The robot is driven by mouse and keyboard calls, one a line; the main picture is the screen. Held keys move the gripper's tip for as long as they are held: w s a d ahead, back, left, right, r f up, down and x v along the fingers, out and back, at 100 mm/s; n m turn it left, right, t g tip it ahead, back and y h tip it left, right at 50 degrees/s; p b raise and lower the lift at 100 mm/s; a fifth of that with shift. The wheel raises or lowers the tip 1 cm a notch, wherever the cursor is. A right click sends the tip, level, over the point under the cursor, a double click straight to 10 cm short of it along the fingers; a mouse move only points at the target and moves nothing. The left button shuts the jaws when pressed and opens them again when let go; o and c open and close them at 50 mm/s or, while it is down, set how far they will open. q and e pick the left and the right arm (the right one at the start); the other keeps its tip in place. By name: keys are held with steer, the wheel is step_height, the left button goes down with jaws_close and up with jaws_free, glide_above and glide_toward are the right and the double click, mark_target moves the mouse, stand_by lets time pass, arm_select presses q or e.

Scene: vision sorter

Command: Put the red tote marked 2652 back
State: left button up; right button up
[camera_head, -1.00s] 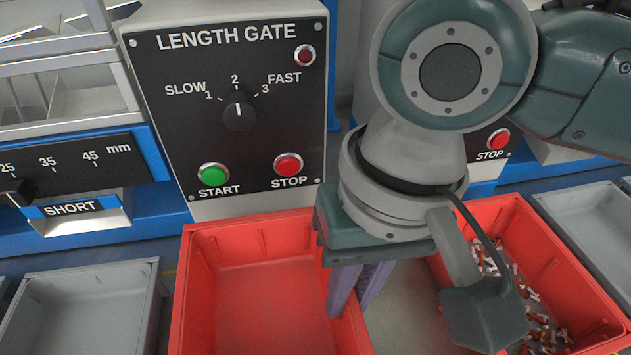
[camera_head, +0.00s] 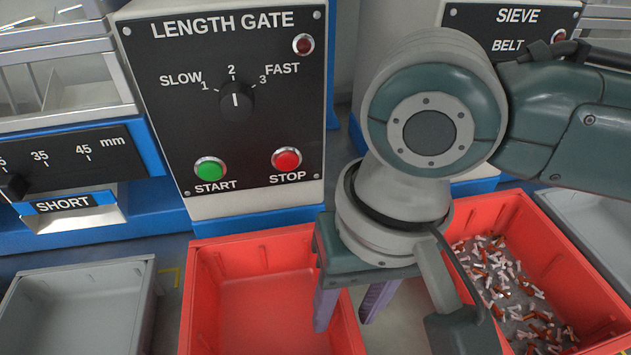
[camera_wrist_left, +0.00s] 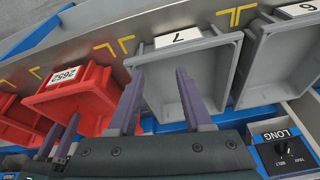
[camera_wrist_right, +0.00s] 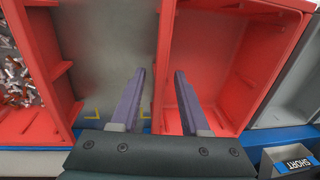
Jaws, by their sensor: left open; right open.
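The red tote marked 2652 (camera_wrist_left: 88,103) shows its white label (camera_wrist_left: 65,76) in the left wrist view. My right gripper (camera_head: 345,321) is open at this tote's right wall. In the right wrist view its fingers (camera_wrist_right: 159,75) stand on either side of that wall (camera_wrist_right: 160,50); contact is unclear. My left gripper (camera_wrist_left: 158,75) is open and empty in front of a grey tote marked 7 (camera_wrist_left: 183,75).
A grey tote (camera_head: 80,310) stands to the left. The length gate panel (camera_head: 232,110) rises behind.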

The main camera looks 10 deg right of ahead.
arm_select(q)
step_height(320, 180, up, 4)
steer(key=p, duration=0.4)
arm_select(e)
step_height(320, 180, up, 12)
steer(key=d, duration=0.2)
arm_select(q)
steer(key=shift+a, duration=0.1)
arm_select(e)
steer(key=s+a+f+n+t+y, duration=0.1)
steer(key=s+a+n+t+y, duration=0.15)
steer(key=a, duration=0.25)
arm_select(q)
steer(key=shift+d, duration=0.2)
arm_select(e)
steer(key=s+d+f+h, duration=0.1)
steer(key=s+d+h, duration=0.1)
steer(key=s+d, duration=0.2)
steer(key=s+d+f+t+h, duration=0.1)
steer(key=s+d+f, duration=0.1)
steer(key=d, duration=0.8)
steer(key=shift+s+d+f+h, duration=0.25)
steer(key=shift+s+h, duration=0.1)
steer(key=shift+s, duration=0.55)
arm_select(q)
steer(key=shift+a, duration=0.15)
arm_select(e)
steer(key=shift+m, duration=0.25)
steer(key=shift+c, duration=0.3)
